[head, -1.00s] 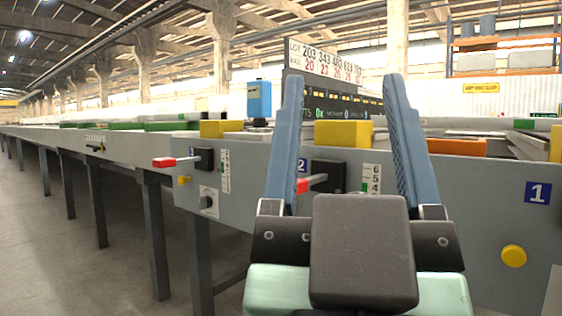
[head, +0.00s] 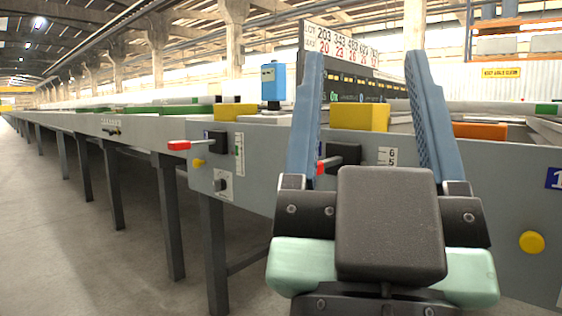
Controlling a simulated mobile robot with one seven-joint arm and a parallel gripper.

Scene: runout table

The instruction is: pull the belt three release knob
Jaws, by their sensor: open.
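A small yellow knob (head: 198,163) sits on the grey side panel of the long table at left, below a red-tipped lever (head: 180,145). No number plate is readable beside it. A larger yellow knob (head: 532,242) sits at right, below the blue plate marked 1 (head: 555,178). My gripper (head: 362,70) is open and empty, its two blue fingers pointing up. It is to the right of the small knob and apart from it in the picture. The gripper hides part of the panel between the two knobs.
A second red-tipped lever (head: 328,164) shows between my fingers. A black dial (head: 222,184) is below the left lever. Yellow blocks (head: 360,116) and an orange block (head: 480,130) lie on the table (head: 265,165). Open floor (head: 60,240) lies at left.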

